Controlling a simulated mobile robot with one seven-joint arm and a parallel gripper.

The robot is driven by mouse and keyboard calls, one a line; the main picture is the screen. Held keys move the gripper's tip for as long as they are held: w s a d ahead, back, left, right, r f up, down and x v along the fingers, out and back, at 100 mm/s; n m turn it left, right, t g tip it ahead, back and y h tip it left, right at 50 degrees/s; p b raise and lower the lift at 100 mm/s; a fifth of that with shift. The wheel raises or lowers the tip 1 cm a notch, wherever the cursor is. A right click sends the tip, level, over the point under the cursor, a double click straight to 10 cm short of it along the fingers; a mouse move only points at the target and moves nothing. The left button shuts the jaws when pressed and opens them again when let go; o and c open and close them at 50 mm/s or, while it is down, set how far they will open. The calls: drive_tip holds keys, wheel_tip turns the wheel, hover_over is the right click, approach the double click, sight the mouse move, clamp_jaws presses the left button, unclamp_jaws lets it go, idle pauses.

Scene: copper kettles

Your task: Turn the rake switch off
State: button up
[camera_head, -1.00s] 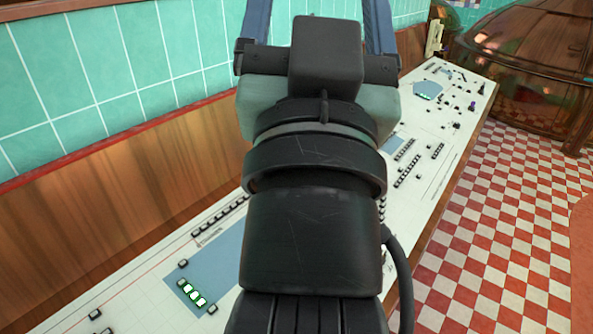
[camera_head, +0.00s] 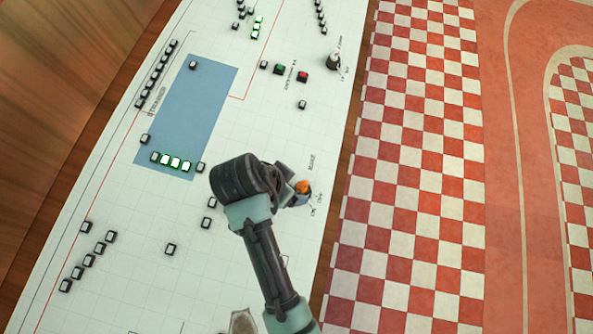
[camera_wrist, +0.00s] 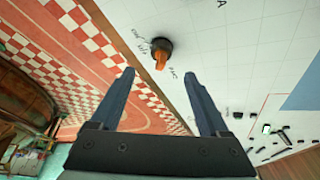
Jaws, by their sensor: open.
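The rake switch is a round black knob base with an orange lever (camera_head: 303,187), near the right edge of the white panel beside the printed word RAKE and on/off marks. In the wrist view the orange lever (camera_wrist: 160,60) stands beyond my fingertips, roughly centred between them. My gripper (camera_wrist: 159,74) is open, its two dark fingers apart, with nothing held. I cannot tell if a finger touches the knob.
The white panel (camera_head: 240,130) carries a blue area, lit green buttons (camera_head: 174,162) and several black buttons. A green and a red button (camera_head: 302,76) and another switch (camera_head: 333,61) sit farther up. Right of the panel edge lies open red-and-white checkered floor (camera_head: 415,150).

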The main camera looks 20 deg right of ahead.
sight(303, 189)
drive_tip(key=x, duration=1)
drive_tip(key=shift+w+f, duration=0.1)
drive_tip(key=shift+w, duration=0.05)
clamp_jaws()
drive_tip(key=shift+n+p, duration=0.6)
drive_tip(key=shift+n, duration=0.1)
drive_tip(key=shift+s+d+n+t+y+p, duration=0.1)
drive_tip(key=shift+n+t+y+p, duration=0.25)
drive_tip(key=shift+n, duration=0.5)
drive_tip(key=shift+s+d+n+t+y+p, duration=0.1)
drive_tip(key=shift+n+t+y+p, duration=0.25)
drive_tip(key=shift+n, duration=0.5)
drive_tip(key=shift+n+t+y+p, duration=0.45)
drive_tip(key=shift+n+p, duration=0.35)
drive_tip(key=shift+n, duration=1)
drive_tip(key=shift+d+n, duration=0.1)
drive_tip(key=shift+n, duration=0.3)
